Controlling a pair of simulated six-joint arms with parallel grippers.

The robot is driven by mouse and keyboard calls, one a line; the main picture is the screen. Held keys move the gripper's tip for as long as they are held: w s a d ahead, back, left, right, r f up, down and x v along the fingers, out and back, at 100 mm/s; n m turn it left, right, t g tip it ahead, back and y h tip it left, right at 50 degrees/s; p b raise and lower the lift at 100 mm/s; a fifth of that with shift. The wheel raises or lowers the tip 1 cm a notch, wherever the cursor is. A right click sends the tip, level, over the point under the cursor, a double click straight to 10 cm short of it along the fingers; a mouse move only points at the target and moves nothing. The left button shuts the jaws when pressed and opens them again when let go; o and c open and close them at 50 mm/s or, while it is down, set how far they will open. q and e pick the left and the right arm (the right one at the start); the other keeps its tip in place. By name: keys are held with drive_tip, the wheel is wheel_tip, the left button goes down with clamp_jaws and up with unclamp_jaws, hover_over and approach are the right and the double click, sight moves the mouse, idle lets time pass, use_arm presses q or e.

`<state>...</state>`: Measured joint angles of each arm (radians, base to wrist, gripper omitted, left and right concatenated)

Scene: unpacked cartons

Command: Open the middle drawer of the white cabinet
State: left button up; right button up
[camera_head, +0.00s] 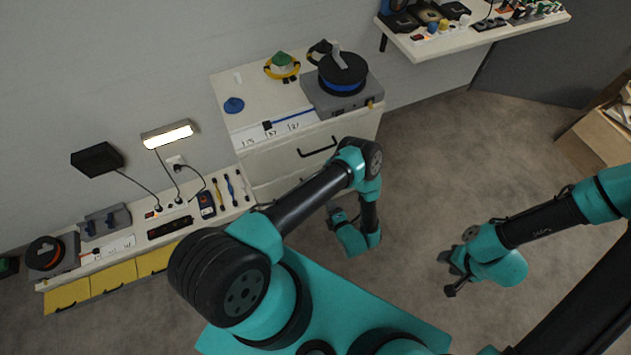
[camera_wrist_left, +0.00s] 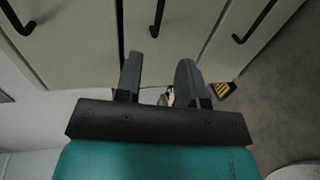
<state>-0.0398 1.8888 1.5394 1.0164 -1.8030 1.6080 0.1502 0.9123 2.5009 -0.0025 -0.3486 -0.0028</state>
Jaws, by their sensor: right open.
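The white cabinet (camera_head: 255,165) stands against the wall in the head view, with a black handle (camera_head: 318,147) on its upper drawer. My arm hides part of the lower front. The left wrist view shows its drawer fronts turned sideways, with a left handle (camera_wrist_left: 16,18), a middle handle (camera_wrist_left: 157,18) and a right handle (camera_wrist_left: 255,22). All drawers look shut. My left gripper (camera_wrist_left: 158,58) is open and empty, facing the middle drawer (camera_wrist_left: 190,30). The middle handle lies just beyond its fingertips, not between them. My right gripper (camera_head: 450,276) is open and empty over the floor.
A cable reel (camera_head: 343,74) on a grey box and a green-topped item (camera_head: 282,62) stand on the cabinet. A low bench (camera_head: 128,240) with tools and a lit lamp (camera_head: 168,134) is at left. A shelf (camera_head: 470,38) hangs at upper right. Floor (camera_head: 430,160) right of the cabinet is clear.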

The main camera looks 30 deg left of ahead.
use_arm(q)
drive_tip(key=x, duration=1.5)
drive_tip(key=shift+w+a, duration=0.1)
drive_tip(key=shift+a, duration=0.1)
clamp_jaws()
